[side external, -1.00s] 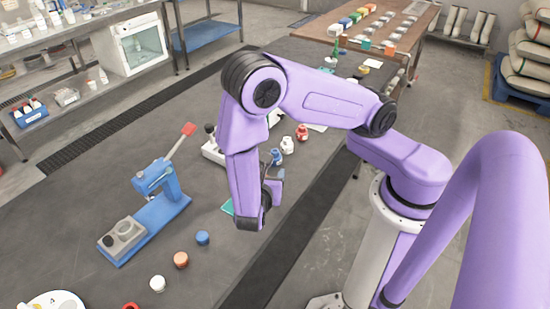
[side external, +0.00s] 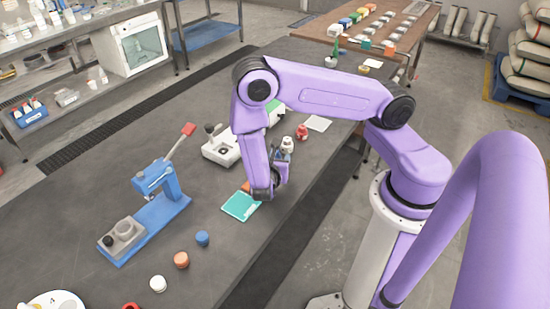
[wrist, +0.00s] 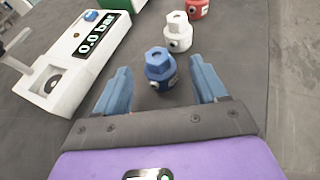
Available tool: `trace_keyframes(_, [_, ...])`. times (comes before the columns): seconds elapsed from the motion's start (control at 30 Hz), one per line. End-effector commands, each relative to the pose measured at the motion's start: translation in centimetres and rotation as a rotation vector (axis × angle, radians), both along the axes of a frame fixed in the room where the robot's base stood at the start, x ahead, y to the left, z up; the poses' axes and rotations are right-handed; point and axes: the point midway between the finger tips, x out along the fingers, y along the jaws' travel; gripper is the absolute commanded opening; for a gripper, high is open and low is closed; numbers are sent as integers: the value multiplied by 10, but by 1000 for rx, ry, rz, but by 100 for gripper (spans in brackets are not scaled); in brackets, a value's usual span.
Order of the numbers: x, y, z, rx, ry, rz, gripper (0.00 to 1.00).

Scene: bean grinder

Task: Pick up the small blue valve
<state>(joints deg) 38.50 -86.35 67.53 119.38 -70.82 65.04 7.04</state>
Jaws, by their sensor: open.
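The small blue valve (wrist: 158,68) has a hex-shaped top and stands on the dark table in the wrist view. My gripper (wrist: 160,78) is open. Its two blue fingers are on the left and right, with the valve in the gap near their tips and space showing on both sides. I see no contact. In the side view my gripper (side external: 282,153) is low over the table's right part, and the blue valve cannot be clearly told from the fingers there.
A white valve (wrist: 178,32) stands just beyond the blue one, and a red valve (wrist: 198,8) farther back. A white device (wrist: 90,48) with a "0.0 bar" display is on the left. A teal tray (side external: 240,206) and a blue lever press (side external: 150,215) stand elsewhere on the table.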

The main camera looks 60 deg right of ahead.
Motion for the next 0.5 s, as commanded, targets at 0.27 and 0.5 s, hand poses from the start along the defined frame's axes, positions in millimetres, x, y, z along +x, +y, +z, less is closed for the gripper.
trace_keyframes(0.27, [7,-15,-7,0,-1,0,71])
trace_keyframes(0.5, [7,-14,-7,0,-1,0,45])
